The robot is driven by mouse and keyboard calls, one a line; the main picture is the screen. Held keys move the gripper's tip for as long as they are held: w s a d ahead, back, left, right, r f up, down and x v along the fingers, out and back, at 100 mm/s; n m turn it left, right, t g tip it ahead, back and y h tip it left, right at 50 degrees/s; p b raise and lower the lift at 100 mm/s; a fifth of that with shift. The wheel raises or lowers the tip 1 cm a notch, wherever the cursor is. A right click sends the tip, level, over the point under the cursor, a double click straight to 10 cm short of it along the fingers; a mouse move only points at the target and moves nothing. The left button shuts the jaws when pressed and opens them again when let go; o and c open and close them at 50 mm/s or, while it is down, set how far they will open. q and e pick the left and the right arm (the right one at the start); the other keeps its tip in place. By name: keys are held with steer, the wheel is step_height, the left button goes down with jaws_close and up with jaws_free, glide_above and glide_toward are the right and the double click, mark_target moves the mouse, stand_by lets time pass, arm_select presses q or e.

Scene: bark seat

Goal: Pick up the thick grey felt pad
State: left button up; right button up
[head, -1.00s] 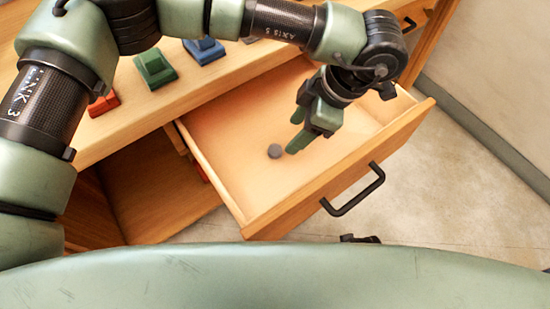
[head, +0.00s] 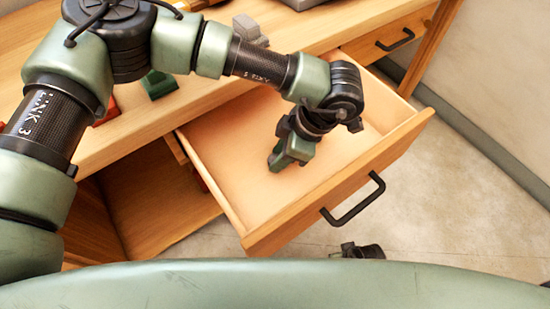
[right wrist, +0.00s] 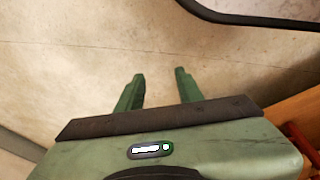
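The small round grey felt pad cannot be seen now; my left gripper (head: 278,161) covers the spot in the open drawer (head: 225,170) where it lay. The left gripper points down, low over the drawer floor. Its fingers are seen from above and partly hidden by its own body, so I cannot tell whether they are apart or closed on the pad. My right gripper (right wrist: 158,73) is open and empty in the right wrist view, over bare floor outside the drawer.
The drawer has a black bar handle (head: 354,200) on its front. The wooden bench top (head: 110,135) above it carries a green block (head: 159,85) and a grey one (head: 249,30). An open cupboard space (head: 150,205) is left of the drawer. The floor (head: 450,190) at right is clear.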

arm_select(q)
jaws_close()
